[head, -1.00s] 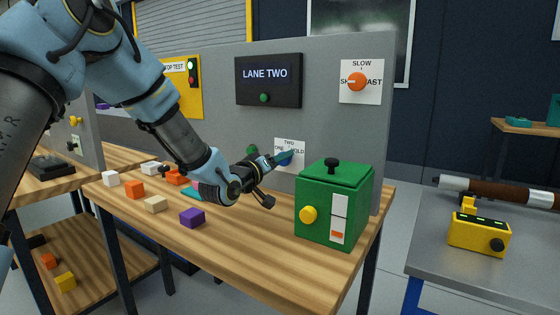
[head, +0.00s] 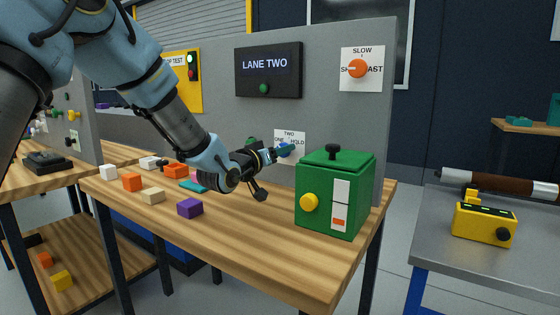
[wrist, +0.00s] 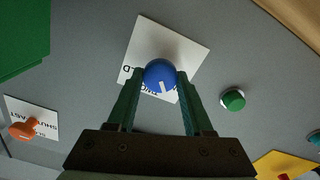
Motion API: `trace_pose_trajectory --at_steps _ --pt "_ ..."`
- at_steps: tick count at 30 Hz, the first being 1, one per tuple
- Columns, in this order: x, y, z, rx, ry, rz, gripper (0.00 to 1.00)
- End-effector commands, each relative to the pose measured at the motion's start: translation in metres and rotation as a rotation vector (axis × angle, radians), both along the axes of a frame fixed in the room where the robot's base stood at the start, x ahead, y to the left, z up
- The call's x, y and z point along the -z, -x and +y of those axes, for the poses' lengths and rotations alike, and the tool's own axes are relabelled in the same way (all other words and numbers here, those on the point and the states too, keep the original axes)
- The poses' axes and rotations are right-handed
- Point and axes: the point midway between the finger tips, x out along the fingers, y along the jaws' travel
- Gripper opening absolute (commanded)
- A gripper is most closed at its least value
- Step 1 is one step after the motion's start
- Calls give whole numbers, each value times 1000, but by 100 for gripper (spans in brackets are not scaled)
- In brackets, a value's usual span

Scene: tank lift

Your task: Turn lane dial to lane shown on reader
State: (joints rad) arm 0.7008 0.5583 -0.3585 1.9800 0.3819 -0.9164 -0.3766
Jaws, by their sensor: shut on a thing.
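The lane dial is a round blue knob (wrist: 160,75) on a white card (wrist: 181,45) on the grey panel. In the wrist view my gripper (wrist: 160,78) has one finger on each side of the knob and is shut on it. The knob's white mark points down in that view, towards the card's partly covered TWO label. HOLD lies left of it there; ONE is hidden. In the head view the card (head: 290,137) shows, with my gripper (head: 282,150) covering most of the knob. The reader (head: 268,70) shows LANE TWO.
A green box (head: 318,225) with a yellow knob stands on the bench, right of my gripper. An orange speed dial (head: 357,69) is higher on the panel. A green button (wrist: 233,100) is beside the dial card. Several loose blocks lie left on the bench.

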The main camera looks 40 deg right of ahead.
Motion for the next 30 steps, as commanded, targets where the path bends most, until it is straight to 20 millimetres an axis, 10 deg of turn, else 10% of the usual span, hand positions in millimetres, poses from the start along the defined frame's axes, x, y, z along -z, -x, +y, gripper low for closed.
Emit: trace_pose_trajectory --at_steps 30 --pt "1 2 0 0 -175 -666 0"
